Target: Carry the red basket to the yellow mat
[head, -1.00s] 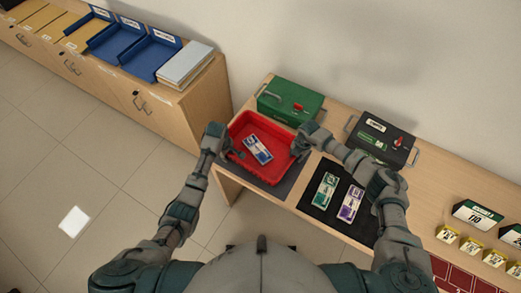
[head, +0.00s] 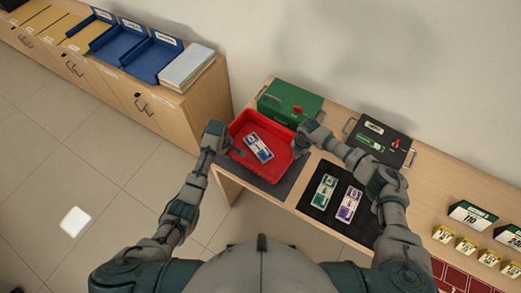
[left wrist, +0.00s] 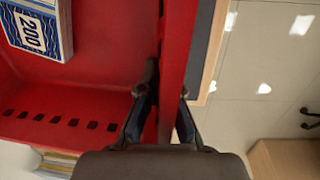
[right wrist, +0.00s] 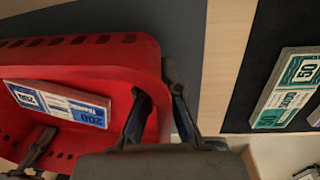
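The red basket (head: 268,177) sits over a dark grey mat near the left end of the counter, with a blue-and-white bundle marked 200 (head: 257,147) inside. My left gripper (head: 226,150) is at its left wall; in the left wrist view its fingers (left wrist: 166,95) straddle the red wall (left wrist: 177,50) and close on it. My right gripper (head: 303,142) is at the right wall; in the right wrist view its fingers (right wrist: 156,95) pinch the rim (right wrist: 150,60). I cannot tell whether the basket is clear of the mat. No yellow mat shows.
A green box (head: 290,100) stands behind the basket and a black box (head: 385,143) at the right. A black mat (head: 325,212) holds teal and purple bundles. Small yellow-topped blocks (head: 466,245) stand further right.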

